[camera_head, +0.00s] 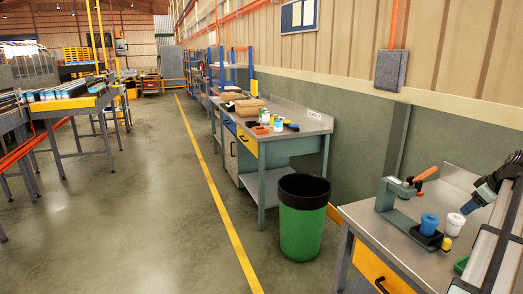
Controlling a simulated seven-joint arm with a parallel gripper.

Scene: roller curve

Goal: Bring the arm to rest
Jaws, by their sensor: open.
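A black and blue-grey tool-like shape (478,196) slants in from the right edge, above the near workbench.
A second workbench (287,135) lies beyond. The aisle floor (130,220) is clear.

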